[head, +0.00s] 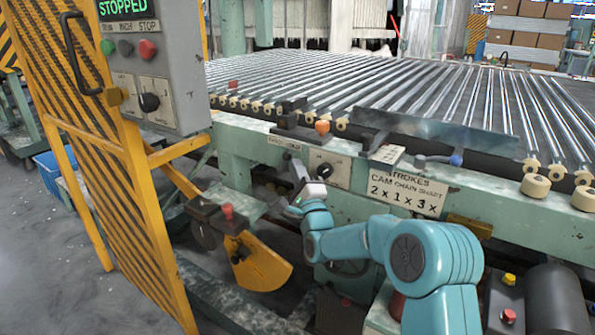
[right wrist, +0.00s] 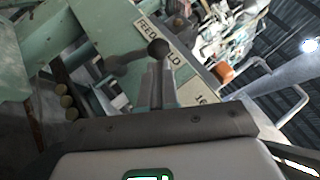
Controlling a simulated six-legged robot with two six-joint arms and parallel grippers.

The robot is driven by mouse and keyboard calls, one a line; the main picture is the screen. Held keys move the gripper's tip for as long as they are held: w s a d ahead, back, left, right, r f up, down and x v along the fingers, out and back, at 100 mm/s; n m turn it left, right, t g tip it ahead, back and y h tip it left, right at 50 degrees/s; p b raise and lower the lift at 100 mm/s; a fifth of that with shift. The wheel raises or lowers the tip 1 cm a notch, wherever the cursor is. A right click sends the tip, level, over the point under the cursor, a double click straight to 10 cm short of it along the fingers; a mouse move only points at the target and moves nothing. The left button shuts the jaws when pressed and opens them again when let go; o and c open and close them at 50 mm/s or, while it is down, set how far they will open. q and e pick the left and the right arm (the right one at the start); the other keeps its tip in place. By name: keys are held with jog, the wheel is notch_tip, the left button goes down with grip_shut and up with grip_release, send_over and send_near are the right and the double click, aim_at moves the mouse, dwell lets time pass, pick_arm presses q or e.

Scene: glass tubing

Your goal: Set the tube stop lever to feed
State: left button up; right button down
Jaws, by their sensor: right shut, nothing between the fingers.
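In the right wrist view a lever with a dark round knob (right wrist: 158,49) stands in front of a white FEED/HOLD label (right wrist: 160,45). The knob lies about midway along the label, just past my fingertips; I cannot tell whether they touch. My right gripper (right wrist: 158,75) is shut and empty. In the head view my teal right arm reaches to the machine's front rail, and the right gripper (head: 298,175) is small and partly hidden by its own wrist. A small white label (head: 283,141) is on the rail just above it. My left gripper is not in view.
A selector plate (head: 328,168) sits right of the gripper. A lever with a blue knob (head: 456,160) and an orange knob (head: 322,127) are near. A yellow guard (head: 105,160) and control box (head: 155,75) reading STOPPED stand left. The roller bed (head: 400,85) lies behind.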

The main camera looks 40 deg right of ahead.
jog(key=shift+r, duration=0.15)
jog(key=shift+w+a+r+n+p, duration=0.1)
jog(key=shift+r+n+p, duration=0.1)
jog(key=shift+n+p, duration=0.2)
jog(key=shift+g+y, duration=0.3)
jog(key=shift+w+a+r+n+g+y+p, duration=0.1)
jog(key=shift+w+r+n+g+y+p, duration=0.2)
jog(key=shift+r+n+g+p, duration=0.35)
jog(key=shift+w+a+r+n+g+y+p, duration=0.35)
jog(key=shift+w+n+g+p, duration=0.65)
jog(key=shift+p, duration=2.05)
jog(key=shift+w+a+r+n+g+y+p, duration=0.2)
jog(key=shift+w+a+r+n+g+p, duration=0.65)
jog(key=shift+p, duration=2.2)
jog(key=shift+w+d+r+n+g+y+p, duration=0.2)
jog(key=shift+w+n+g+p, duration=0.85)
jog(key=shift+p, duration=2)
jog(key=shift+s+a+m+g, duration=0.15)
jog(key=shift+s+m+g, duration=0.05)
jog(key=shift+m+g, duration=0.2)
